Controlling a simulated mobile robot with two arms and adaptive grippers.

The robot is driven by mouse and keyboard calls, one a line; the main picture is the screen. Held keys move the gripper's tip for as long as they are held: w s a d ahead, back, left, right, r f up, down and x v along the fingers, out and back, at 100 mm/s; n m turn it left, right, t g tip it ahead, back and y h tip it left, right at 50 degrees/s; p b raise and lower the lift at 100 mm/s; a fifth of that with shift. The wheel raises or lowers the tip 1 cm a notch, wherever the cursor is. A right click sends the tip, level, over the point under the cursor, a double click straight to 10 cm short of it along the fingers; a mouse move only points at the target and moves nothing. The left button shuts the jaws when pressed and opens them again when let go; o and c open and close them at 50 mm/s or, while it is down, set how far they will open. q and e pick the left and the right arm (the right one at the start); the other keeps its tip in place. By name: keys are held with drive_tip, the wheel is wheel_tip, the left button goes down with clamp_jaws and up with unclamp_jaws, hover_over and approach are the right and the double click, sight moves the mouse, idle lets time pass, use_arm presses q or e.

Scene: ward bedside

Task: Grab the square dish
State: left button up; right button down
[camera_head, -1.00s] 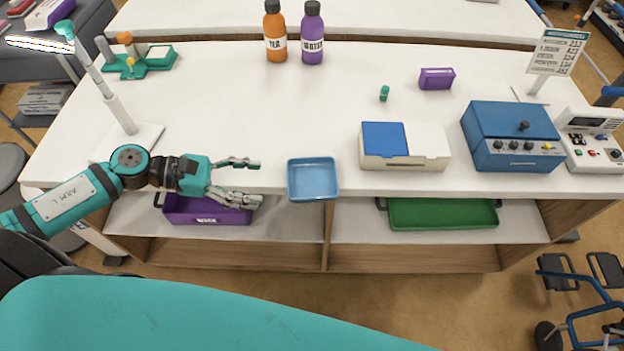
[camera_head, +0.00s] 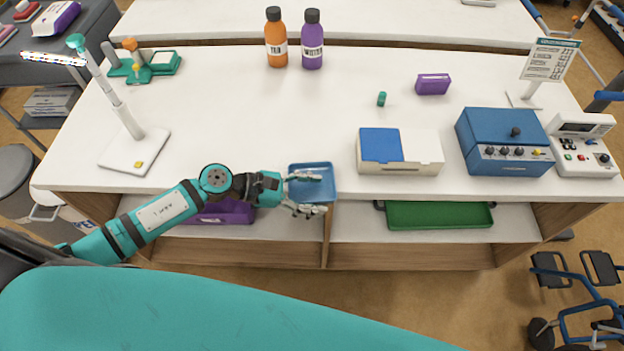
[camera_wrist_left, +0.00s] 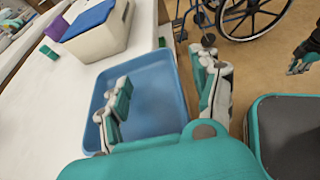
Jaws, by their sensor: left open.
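The square dish (camera_head: 318,184) is blue and shallow, and looks empty. It sits at the front edge of the white table, left of the white box with the blue lid. My left gripper (camera_head: 306,193) is open at the dish's left front part, with one finger over the dish and the other at its front side. In the left wrist view the dish (camera_wrist_left: 150,95) shows large, and one finger of the gripper (camera_wrist_left: 165,98) overlaps its inside while the other is outside its wall. I cannot tell whether either finger touches it. My right gripper is not clearly in the head view.
A white box with a blue lid (camera_head: 420,151) and a blue device (camera_head: 505,142) stand to the right. A lamp (camera_head: 135,150) stands at the left. Orange (camera_head: 276,42) and purple (camera_head: 312,44) bottles stand at the back. A green tray (camera_head: 440,215) lies on the shelf below.

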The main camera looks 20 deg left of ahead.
use_arm(q)
drive_tip(key=shift+c, duration=0.4)
clamp_jaws()
